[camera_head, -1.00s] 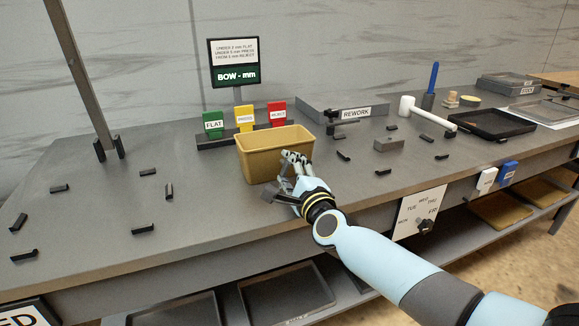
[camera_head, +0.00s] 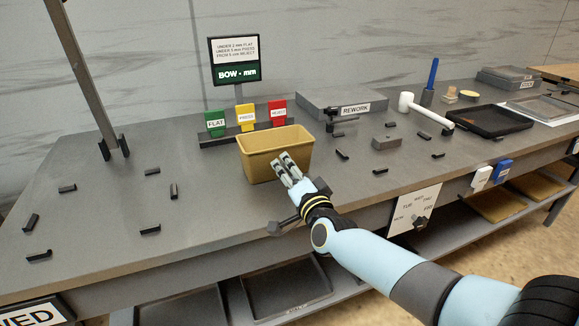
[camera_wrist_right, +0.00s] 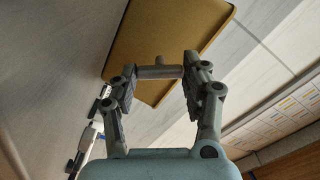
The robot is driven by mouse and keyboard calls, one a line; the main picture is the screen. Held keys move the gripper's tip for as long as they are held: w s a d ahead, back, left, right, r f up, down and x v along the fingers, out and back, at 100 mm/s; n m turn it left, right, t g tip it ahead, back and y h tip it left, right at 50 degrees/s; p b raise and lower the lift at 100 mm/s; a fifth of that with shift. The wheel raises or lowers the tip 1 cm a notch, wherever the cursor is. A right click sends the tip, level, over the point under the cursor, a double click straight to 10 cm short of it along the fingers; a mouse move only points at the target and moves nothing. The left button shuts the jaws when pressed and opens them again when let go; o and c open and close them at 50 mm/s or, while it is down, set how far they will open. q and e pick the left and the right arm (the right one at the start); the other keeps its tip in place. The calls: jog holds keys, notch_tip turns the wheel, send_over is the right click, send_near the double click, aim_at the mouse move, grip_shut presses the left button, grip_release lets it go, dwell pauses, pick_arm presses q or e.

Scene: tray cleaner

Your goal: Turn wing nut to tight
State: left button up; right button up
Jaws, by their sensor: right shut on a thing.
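My right gripper (camera_head: 286,163) is in front of the tan bin (camera_head: 262,148), its two grey fingers pointing up and away from the bench's front edge. In the right wrist view the gripper (camera_wrist_right: 160,80) is shut on a small grey bar with a short stub, which looks like the wing nut (camera_wrist_right: 159,72). The bar spans the gap between the finger pads. A tan surface (camera_wrist_right: 165,30) lies behind it, probably the bin. The wing nut cannot be made out in the head view. My left gripper is not in view.
Several small black pieces (camera_head: 174,191) lie scattered on the grey bench (camera_head: 100,225). Green, yellow and red tags (camera_head: 246,118) stand behind the bin under a sign (camera_head: 234,60). A post (camera_head: 90,85) stands at the left. A white mallet (camera_head: 426,110) and black tray (camera_head: 492,120) are at right.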

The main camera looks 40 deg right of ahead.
jog(key=n+p, duration=0.2)
jog(key=n, duration=0.4)
jog(key=shift+p, duration=0.35)
jog(key=n+p, duration=0.1)
jog(key=n, duration=0.4)
jog(key=shift+f, duration=0.1)
jog(key=shift+n+p, duration=0.3)
jog(key=shift+n, duration=0.1)
jog(key=o, duration=1.2)
jog(key=shift+c, duration=0.2)
jog(key=v, duration=1.2)
